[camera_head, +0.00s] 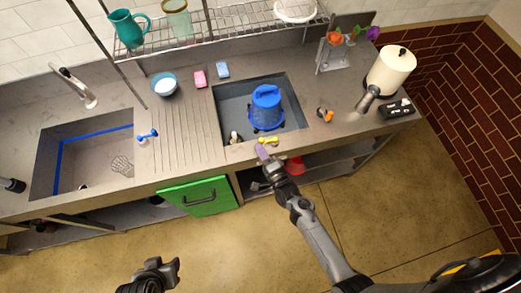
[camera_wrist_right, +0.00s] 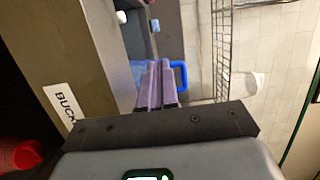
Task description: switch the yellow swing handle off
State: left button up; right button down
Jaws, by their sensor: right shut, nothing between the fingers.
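The yellow swing handle (camera_head: 268,141) is a small bar at the front rim of the right basin (camera_head: 220,118). My right gripper (camera_head: 261,151), with purple fingers, is just in front of it and slightly left in the head view. I cannot tell whether they touch. In the right wrist view the purple fingers (camera_wrist_right: 157,86) are together with nothing between them; the yellow handle does not show there. My left gripper (camera_head: 170,270) is low at the left, over the floor and away from the counter; its jaw state is unclear.
A blue bucket (camera_head: 266,105) stands in the right basin. A blue handle (camera_head: 147,136) is beside the left sink (camera_head: 60,185). A green cabinet door (camera_head: 199,196) is below the counter. A red object (camera_head: 295,166) sits on the lower shelf. A wire rack (camera_head: 230,25) hangs above.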

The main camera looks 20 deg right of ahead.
jog(key=s, duration=1)
jog(key=shift+s+d, duration=0.35)
jog(key=shift+d, duration=0.1)
